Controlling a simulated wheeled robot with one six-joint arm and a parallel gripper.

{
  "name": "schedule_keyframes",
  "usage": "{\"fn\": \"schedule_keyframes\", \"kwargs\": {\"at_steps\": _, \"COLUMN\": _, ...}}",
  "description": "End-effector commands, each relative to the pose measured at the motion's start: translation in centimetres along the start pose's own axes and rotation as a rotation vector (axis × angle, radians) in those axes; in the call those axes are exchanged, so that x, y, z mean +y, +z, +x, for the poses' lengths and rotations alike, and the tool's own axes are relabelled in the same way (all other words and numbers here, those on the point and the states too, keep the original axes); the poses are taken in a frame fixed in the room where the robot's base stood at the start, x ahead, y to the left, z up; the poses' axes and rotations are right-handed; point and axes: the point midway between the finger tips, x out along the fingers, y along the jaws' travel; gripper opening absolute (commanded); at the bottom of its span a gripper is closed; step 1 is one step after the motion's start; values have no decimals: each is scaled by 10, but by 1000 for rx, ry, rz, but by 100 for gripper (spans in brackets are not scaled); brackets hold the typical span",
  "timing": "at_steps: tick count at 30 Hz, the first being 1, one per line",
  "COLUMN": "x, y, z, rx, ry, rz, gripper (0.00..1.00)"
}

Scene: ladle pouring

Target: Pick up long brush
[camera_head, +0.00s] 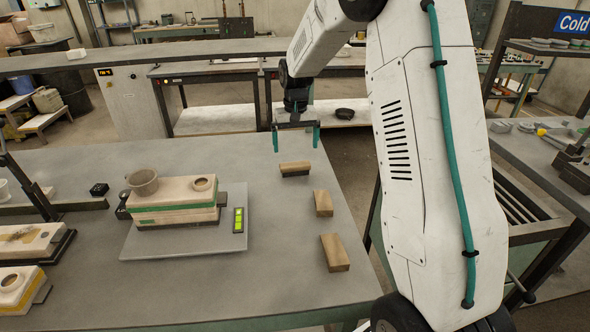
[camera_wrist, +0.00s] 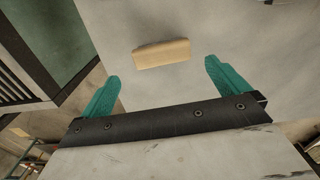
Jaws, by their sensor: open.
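A long wooden piece (camera_head: 295,167) with a dark underside lies on the grey table below my gripper; it may be the long brush, but bristles are not clear. Two more wooden pieces lie nearer along the right side, one in the middle (camera_head: 323,203) and one in front (camera_head: 335,253). My gripper (camera_head: 296,140) is open and empty above the table, over and slightly beyond the rear piece. In the wrist view, one wooden piece (camera_wrist: 161,54) shows ahead, between the lines of the open teal fingers (camera_wrist: 162,72), apart from both.
A moulding box (camera_head: 175,215) with a cup (camera_head: 143,182) on it stands on a scale plate (camera_head: 160,245) with a green display, left of the wooden pieces. More moulds (camera_head: 28,240) stand at the far left. The table's right edge is close to the pieces.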

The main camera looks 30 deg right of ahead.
Motion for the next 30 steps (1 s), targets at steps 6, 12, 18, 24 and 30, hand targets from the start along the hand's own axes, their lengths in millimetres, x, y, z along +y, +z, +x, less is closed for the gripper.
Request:
{"fn": "schedule_keyframes", "kwargs": {"at_steps": 6, "x": 2, "y": -8, "z": 23, "rx": -4, "ry": 0, "rz": 8, "gripper": 100}}
{"fn": "schedule_keyframes", "kwargs": {"at_steps": 12, "x": 2, "y": -8, "z": 42, "rx": -3, "ry": 0, "rz": 7, "gripper": 100}}
{"fn": "schedule_keyframes", "kwargs": {"at_steps": 18, "x": -1, "y": -5, "z": 68, "rx": -5, "ry": 0, "rz": 7, "gripper": 100}}
{"fn": "schedule_keyframes", "kwargs": {"at_steps": 24, "x": -1, "y": -6, "z": 88, "rx": -3, "ry": 0, "rz": 7, "gripper": 100}}
{"fn": "schedule_keyframes", "kwargs": {"at_steps": 30, "x": -1, "y": -6, "z": 88, "rx": -2, "ry": 0, "rz": 7, "gripper": 94}}
